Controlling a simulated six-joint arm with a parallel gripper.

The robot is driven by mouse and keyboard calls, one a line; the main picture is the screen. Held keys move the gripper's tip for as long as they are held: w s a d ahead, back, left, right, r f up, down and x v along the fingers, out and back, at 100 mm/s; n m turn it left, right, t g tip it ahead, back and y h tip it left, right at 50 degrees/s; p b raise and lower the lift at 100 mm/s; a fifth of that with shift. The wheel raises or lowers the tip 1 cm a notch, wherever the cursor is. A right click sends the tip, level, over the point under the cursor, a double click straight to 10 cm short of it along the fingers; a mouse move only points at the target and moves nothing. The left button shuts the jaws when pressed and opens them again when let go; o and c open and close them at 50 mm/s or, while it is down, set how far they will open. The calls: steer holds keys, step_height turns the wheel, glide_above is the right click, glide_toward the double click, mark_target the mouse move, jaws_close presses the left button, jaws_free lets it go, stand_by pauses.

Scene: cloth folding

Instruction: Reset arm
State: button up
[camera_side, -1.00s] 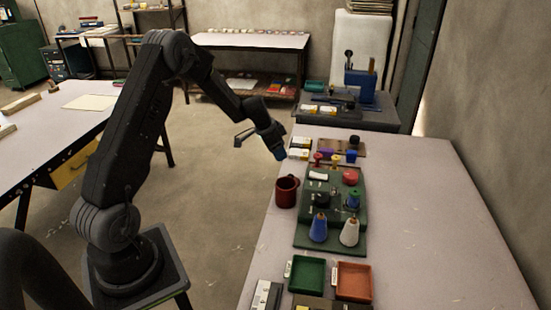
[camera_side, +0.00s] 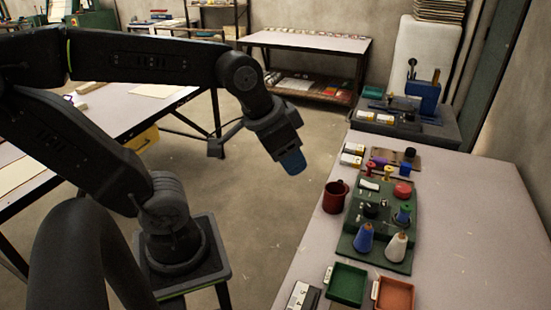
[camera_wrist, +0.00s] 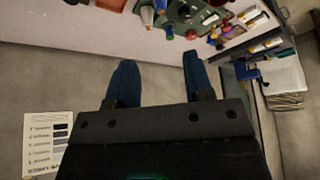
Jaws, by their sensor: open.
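My gripper (camera_side: 292,162) hangs in the air over the floor, left of the right-hand table (camera_side: 455,215) in the side view. Its blue fingertips point down. In the wrist view my gripper (camera_wrist: 160,75) shows two blue fingers spread apart with nothing between them. No cloth can be made out in either view.
A dark red mug (camera_side: 335,197) stands at the right-hand table's left edge, beside a green tray (camera_side: 375,250) with thread cones. A green bin (camera_side: 346,285) and an orange bin (camera_side: 395,293) sit nearer. Another table (camera_side: 120,115) stands at left. Floor between is clear.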

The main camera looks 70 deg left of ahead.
steer(key=s, duration=0.2)
steer(key=shift+s+d+f, duration=0.2)
steer(key=shift+s, duration=0.1)
